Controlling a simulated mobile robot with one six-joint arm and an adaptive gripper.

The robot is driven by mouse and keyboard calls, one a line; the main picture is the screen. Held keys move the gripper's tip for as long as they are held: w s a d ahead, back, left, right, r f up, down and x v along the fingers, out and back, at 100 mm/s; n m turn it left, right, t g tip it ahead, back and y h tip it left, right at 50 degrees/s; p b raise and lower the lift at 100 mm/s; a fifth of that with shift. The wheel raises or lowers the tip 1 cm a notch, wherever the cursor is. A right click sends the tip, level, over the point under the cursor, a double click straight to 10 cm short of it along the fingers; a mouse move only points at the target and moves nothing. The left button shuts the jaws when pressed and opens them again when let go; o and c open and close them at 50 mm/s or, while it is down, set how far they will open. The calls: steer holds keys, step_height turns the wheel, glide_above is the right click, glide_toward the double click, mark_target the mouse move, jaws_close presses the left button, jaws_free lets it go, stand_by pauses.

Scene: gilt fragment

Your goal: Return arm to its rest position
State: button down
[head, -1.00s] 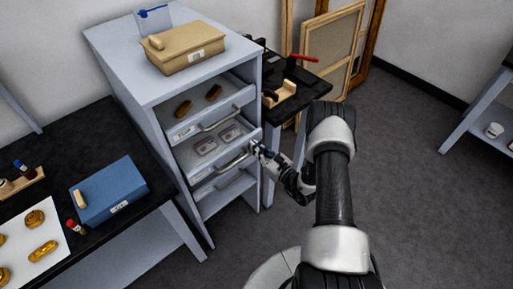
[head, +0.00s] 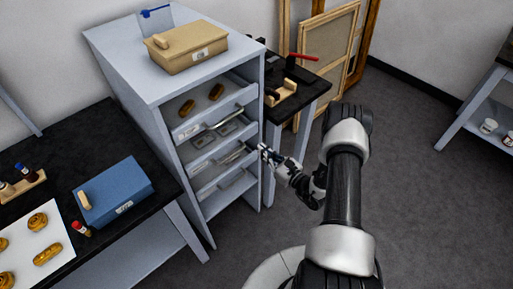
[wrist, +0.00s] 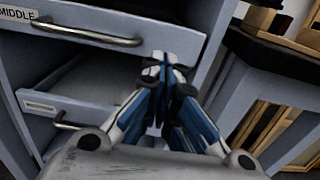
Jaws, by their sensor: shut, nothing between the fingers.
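My gripper (head: 264,151) is in front of the grey drawer cabinet (head: 148,81), just right of the middle drawer's handle end. In the wrist view my gripper (wrist: 165,62) has its fingers together with nothing between them. The drawer labelled MIDDLE (wrist: 60,36) has a metal handle (wrist: 90,36), left of and apart from the fingertips. My arm reaches forward from the lower right of the head view and is bent at the elbow.
The top drawer (head: 196,126) stands open with two brown pieces. A tan box (head: 187,50) sits on the cabinet. A black table with a blue box (head: 115,190) is at left. A dark bench (head: 310,88) and leaning frames (head: 327,50) stand behind.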

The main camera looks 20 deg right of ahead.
steer(key=d+p+v, duration=0.1)
steer(key=p+v, duration=0.1)
steer(key=v, duration=0.5)
steer(key=w+a+r+n+g+y, duration=0.35)
steer(key=a+r+n+y, duration=0.3)
steer(key=a+r, duration=0.4)
steer(key=s+a+r+n+g+y, duration=0.2)
steer(key=s+a+r+n+g, duration=0.5)
steer(key=a+r+n+g, duration=0.45)
steer(key=s+a+r+n+g+h, duration=0.1)
steer(key=s+r+n+h, duration=0.3)
steer(key=s, duration=0.2)
steer(key=s+a+r+n+g+h, duration=0.1)
steer(key=s+r+n+g+h, duration=0.2)
steer(key=s, duration=0.4)
steer(key=s+d+r+n+t+h, duration=0.6)
steer(key=n+h, duration=0.1)
steer(key=shift+d+t, duration=0.3)
steer(key=shift+d, duration=0.05)
steer(key=shift+r, duration=0.1)
